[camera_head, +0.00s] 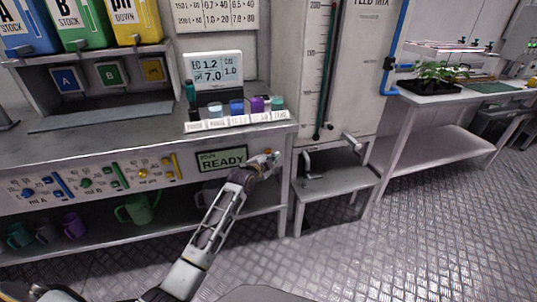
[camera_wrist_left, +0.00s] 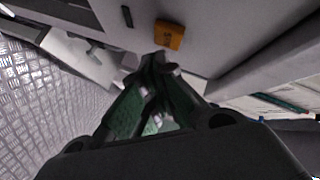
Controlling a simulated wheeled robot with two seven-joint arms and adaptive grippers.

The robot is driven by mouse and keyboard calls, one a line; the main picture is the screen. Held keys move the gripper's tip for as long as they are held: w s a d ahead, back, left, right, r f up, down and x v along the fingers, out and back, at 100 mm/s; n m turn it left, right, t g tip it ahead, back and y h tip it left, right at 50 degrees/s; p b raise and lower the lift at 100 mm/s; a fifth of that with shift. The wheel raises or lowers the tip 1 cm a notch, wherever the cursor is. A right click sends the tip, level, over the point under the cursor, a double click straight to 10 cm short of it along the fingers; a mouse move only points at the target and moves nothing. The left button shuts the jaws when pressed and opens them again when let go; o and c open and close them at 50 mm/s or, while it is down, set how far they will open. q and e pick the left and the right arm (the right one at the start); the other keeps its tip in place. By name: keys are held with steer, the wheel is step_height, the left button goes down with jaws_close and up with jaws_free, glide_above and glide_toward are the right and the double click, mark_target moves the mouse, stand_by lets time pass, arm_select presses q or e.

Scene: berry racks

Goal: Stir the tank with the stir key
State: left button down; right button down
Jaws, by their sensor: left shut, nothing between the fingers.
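The tank (camera_head: 355,70) is the tall grey unit marked FEED MIX in the head view, with a level gauge on its front. A small orange square key (camera_wrist_left: 170,35) sits on a grey panel in the left wrist view; any label on it is unreadable, so I cannot confirm it is the stir key. My left gripper (camera_head: 269,160) is at the right end of the bench front, beside the green READY display (camera_head: 222,158). In the wrist view the left gripper (camera_wrist_left: 160,65) is shut and empty, its tips just short of the orange key. My right gripper is out of view.
The bench front carries several coloured knobs and sliders (camera_head: 100,180). A row of coloured bottles and an EC/pH meter (camera_head: 212,70) stand on the bench. A grey stand (camera_head: 337,182) with a spout above it is right of my gripper. Open metal floor lies in front.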

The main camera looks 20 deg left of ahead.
arm_select(q)
steer(key=shift+w+a, duration=0.1)
steer(key=shift+w, duration=0.05)
stand_by(0.5)
steer(key=shift+w+a, duration=0.15)
steer(key=shift+w, duration=0.05)
steer(key=shift+w+a, duration=0.25)
steer(key=shift+w, duration=0.1)
stand_by(1.5)
steer(key=shift+s+d+p, duration=0.5)
steer(key=shift+s+p, duration=0.2)
steer(key=shift+p, duration=0.35)
steer(key=shift+s, duration=0.1)
steer(key=s+d+p, duration=0.1)
steer(key=s+p, duration=0.1)
steer(key=s+d+p, duration=0.1)
steer(key=s+p, duration=0.1)
steer(key=shift+d, duration=0.4)
stand_by(0.3)
